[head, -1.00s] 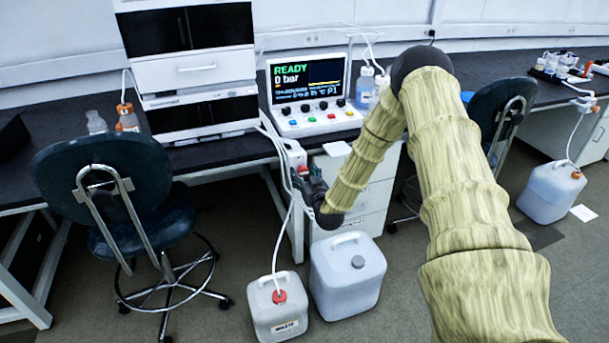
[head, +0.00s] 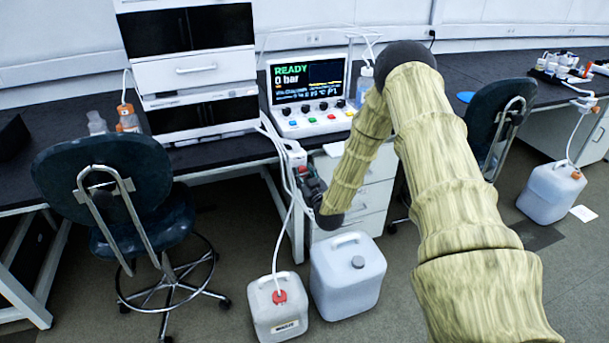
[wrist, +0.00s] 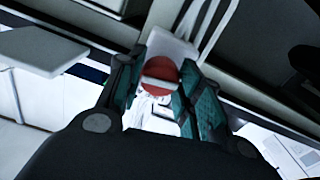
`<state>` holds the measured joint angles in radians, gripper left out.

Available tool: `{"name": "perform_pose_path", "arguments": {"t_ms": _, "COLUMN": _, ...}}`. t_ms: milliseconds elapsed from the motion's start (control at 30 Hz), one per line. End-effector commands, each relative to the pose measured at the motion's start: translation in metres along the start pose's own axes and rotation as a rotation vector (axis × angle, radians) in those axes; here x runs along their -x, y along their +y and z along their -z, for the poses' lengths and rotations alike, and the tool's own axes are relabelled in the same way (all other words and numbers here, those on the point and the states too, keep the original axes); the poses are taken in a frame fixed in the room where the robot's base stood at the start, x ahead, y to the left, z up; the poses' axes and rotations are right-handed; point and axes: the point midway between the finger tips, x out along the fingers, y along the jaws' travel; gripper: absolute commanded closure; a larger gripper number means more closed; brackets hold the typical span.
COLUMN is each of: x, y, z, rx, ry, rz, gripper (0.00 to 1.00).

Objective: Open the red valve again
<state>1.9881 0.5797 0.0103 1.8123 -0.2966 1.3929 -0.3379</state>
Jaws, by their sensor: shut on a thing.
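The red valve (wrist: 158,72) is a round red disc with a pale bar across it, on a white block (wrist: 172,47). In the wrist view it sits between the two green-padded fingers of my gripper (wrist: 164,80), which is shut on it. In the head view my gripper (head: 309,187) is at the white valve block (head: 296,157) on the bench's front edge. There the gripper mostly covers the valve, and how far it is turned cannot be told.
The instrument panel (head: 308,95) reads READY and 0 bar. White tubes run down past the gripper to a waste canister (head: 277,318). A larger canister (head: 346,285) stands beside it. A chair (head: 105,185) stands left, another (head: 500,115) right behind my arm.

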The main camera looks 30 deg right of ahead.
Motion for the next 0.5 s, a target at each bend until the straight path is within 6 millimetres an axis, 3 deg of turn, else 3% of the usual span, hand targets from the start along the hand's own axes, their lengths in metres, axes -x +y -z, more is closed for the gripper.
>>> {"name": "perform_pose_path", "arguments": {"t_ms": 500, "x": -0.0005, "y": -0.0012, "z": 0.0004, "rx": 0.478, "ry": 0.002, "rz": 0.003, "gripper": 0.88}}
